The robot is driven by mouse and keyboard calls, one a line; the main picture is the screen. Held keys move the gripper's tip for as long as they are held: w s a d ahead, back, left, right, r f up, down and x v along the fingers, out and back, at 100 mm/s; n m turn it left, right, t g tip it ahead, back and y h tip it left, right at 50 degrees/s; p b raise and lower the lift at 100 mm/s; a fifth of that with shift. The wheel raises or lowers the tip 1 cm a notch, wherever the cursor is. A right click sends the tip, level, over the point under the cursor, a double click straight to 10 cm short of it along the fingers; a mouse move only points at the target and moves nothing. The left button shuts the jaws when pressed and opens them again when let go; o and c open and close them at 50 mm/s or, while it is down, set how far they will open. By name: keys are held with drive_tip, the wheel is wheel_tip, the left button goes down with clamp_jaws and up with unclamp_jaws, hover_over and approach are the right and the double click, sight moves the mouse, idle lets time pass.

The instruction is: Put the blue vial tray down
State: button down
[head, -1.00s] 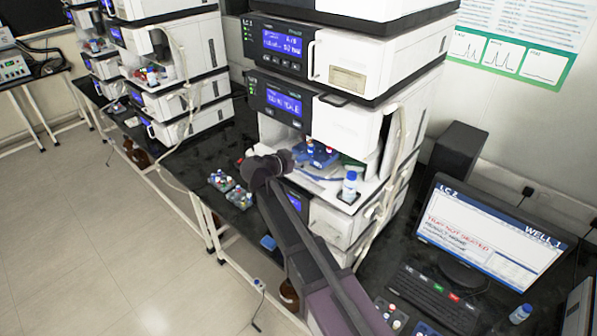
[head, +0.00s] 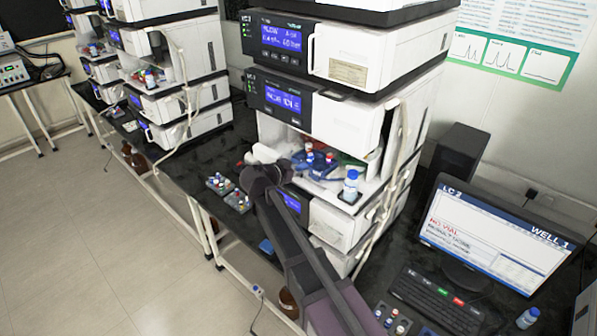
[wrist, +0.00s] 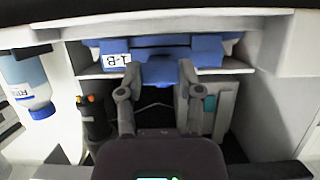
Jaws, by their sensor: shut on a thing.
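The blue vial tray (head: 326,172) is inside the open bay of the white instrument stack, with several red-, blue- and white-capped vials on it. My gripper (head: 288,172) reaches in from the bay's front left. In the wrist view the gripper (wrist: 168,80) is shut on a blue tab at the near edge of the tray (wrist: 208,50). The tray sits low at the white bay floor (head: 338,192). I cannot tell whether its whole underside touches.
A blue-capped bottle (head: 351,183) stands right of the tray; it also shows in the wrist view (wrist: 32,85). Two small vial racks (head: 238,201) lie on the black bench at left. The monitor (head: 490,240) reads "NO VIAL" in red.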

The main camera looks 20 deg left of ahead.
drive_tip(key=shift+c, duration=1.3)
unclamp_jaws()
drive_tip(key=shift+r, duration=0.1)
drive_tip(key=shift+s+r, duration=0.1)
drive_tip(key=shift+s, duration=0.15)
drive_tip(key=p+v, duration=0.4)
drive_tip(key=v, duration=0.7)
drive_tip(key=shift+p, duration=0.3)
drive_tip(key=shift+s+a, duration=0.1)
drive_tip(key=shift+s, duration=0.1)
